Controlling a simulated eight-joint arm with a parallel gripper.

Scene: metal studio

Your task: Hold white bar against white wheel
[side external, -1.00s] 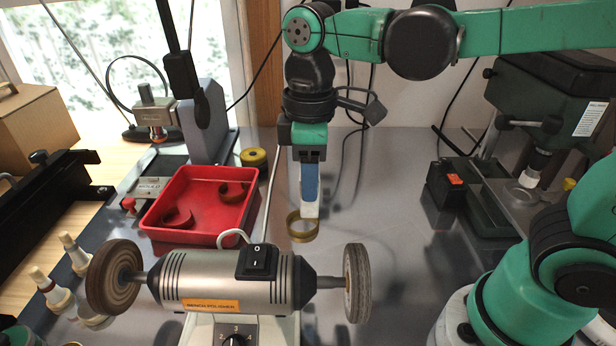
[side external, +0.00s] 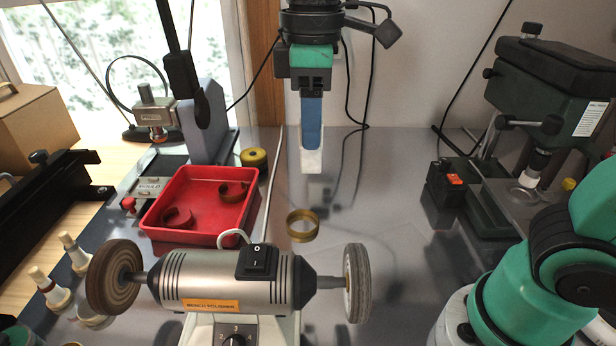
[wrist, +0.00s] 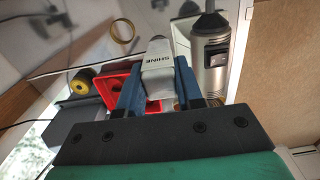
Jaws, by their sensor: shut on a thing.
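My gripper (side external: 311,146) is shut on a white bar (side external: 311,161), which points down from the blue fingers high above the bench. In the wrist view the white bar (wrist: 157,68) shows the word SHINE between the fingers. A bench polisher (side external: 225,281) stands at the front with two wheels. The pale grey-white wheel (side external: 357,283) is on its right end, and a brown wheel (side external: 113,277) is on its left end. The bar is above and behind the pale wheel, well apart from it.
A brass-coloured ring (side external: 302,225) lies on the bench behind the polisher. A red tray (side external: 200,233) with curled brown pieces sits at left. A green drill press (side external: 553,90) stands at right. The bench between the ring and drill press is mostly clear.

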